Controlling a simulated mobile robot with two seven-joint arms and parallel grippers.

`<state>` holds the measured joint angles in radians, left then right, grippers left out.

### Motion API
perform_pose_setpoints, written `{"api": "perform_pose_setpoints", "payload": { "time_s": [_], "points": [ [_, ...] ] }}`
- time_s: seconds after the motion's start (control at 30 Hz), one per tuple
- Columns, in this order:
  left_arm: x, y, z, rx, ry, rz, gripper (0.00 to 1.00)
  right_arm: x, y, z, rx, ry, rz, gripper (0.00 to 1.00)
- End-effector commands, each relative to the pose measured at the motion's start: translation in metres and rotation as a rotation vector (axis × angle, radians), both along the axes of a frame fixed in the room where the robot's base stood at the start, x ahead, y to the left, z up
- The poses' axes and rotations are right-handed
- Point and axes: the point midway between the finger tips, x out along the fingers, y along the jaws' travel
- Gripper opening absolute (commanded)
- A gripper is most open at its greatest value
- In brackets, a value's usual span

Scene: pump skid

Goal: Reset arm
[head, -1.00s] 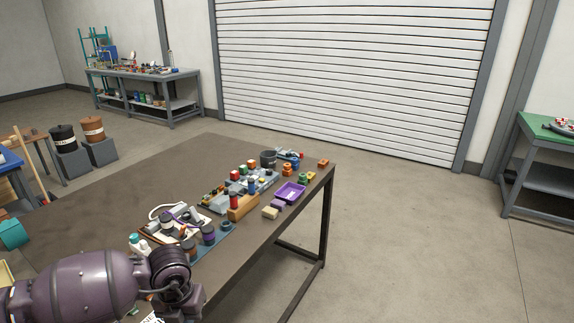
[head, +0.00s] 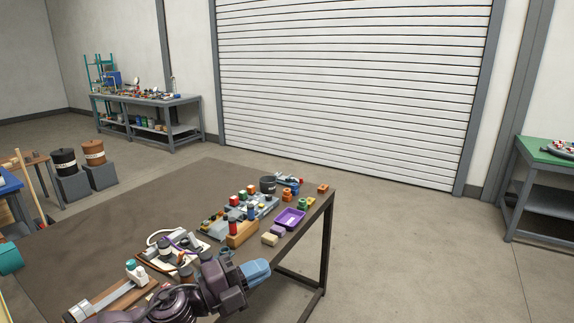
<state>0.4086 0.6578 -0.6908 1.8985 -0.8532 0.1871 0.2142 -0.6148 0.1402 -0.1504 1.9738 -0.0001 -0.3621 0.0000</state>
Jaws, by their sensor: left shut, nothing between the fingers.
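The fingers are shut and empty, pointing right past the table's near right edge. The gripper is in front of the small parts on the table and apart from the purple tray (head: 289,219). The arm hides part of the table's near side. My right gripper is not in view.
A wooden block (head: 242,234) with red and blue pieces and a dark cup (head: 267,185) stand on the table's right side. A white-and-teal bottle (head: 137,272) stands close to the arm. The table's left half is mostly clear. Open floor (head: 420,260) lies to the right.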

Motion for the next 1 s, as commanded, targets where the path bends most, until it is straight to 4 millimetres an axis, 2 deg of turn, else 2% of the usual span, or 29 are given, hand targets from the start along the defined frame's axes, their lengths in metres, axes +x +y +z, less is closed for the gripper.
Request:
{"api": "perform_pose_setpoints", "payload": {
  "time_s": [0.17,0.27,0.43,0.57,0.8,0.9,1.0],
  "points": [
    [0.014,0.047,-0.025,-0.285,0.274,0.297,0.0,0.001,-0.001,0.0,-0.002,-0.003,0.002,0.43],
    [0.013,0.078,-0.055,-0.408,0.445,0.446,0.0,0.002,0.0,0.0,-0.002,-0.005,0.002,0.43],
    [-0.01,0.125,-0.117,-0.58,0.729,0.651,0.0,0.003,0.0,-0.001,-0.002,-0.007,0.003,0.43],
    [-0.043,0.155,-0.165,-0.707,0.921,0.776,0.0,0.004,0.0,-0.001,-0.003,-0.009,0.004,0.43],
    [-0.124,0.203,-0.238,-0.896,1.132,0.972,0.0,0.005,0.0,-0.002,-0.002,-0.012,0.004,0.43],
    [-0.159,0.216,-0.263,-0.926,1.178,1.051,0.0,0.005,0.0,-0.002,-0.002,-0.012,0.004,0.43],
    [-0.188,0.22,-0.281,-0.938,1.219,1.105,0.0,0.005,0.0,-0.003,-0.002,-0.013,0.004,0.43]
  ]
}}
